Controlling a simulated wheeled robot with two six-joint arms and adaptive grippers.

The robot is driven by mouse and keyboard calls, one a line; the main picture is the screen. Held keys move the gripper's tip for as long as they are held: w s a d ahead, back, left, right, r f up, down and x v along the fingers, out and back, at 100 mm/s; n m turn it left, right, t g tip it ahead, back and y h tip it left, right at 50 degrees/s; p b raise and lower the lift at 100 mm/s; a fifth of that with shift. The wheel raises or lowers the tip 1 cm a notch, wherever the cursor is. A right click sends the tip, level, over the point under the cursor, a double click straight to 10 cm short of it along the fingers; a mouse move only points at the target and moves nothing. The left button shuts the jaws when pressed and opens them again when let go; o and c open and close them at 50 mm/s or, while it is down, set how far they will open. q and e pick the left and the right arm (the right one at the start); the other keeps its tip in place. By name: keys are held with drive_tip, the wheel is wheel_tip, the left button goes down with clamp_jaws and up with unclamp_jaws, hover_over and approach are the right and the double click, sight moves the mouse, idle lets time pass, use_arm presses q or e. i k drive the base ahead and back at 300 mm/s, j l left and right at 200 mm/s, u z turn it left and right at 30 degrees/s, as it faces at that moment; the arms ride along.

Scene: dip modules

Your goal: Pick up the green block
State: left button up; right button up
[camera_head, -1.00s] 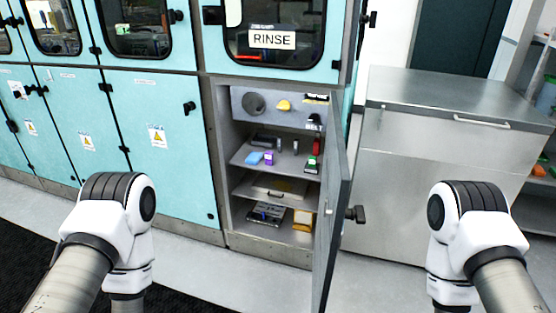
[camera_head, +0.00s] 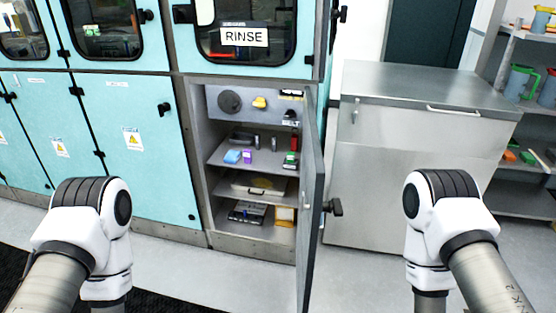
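A small green thing (camera_head: 290,157) sits at the right end of the upper shelf in the open cabinet, below a red thing (camera_head: 293,141). Another green piece (camera_head: 528,158) lies on the shelf rack at the right, beside an orange one (camera_head: 508,156). Both are too small to tell which is the green block. My two white arm joints show at the lower left and lower right, well short of the cabinet and rack. Neither gripper is in view.
The cabinet (camera_head: 209,240) under the RINSE sign has its door (camera_head: 312,200) swung open toward me. A blue thing (camera_head: 232,156) and a purple one (camera_head: 248,157) share its upper shelf. A steel chest (camera_head: 400,160) stands between door and rack (camera_head: 520,205). Floor in front is clear.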

sight(291, 156)
drive_tip(key=i+j+z, duration=0.55)
drive_tip(key=j+z, duration=0.15)
drive_tip(key=i+j+z, duration=0.15)
drive_tip(key=j+z, duration=0.2)
drive_tip(key=j, duration=0.15)
drive_tip(key=i+j+z, duration=0.1)
drive_tip(key=j+z, duration=0.65)
drive_tip(key=j, duration=0.3)
drive_tip(key=j+z, duration=0.35)
drive_tip(key=j, duration=0.2)
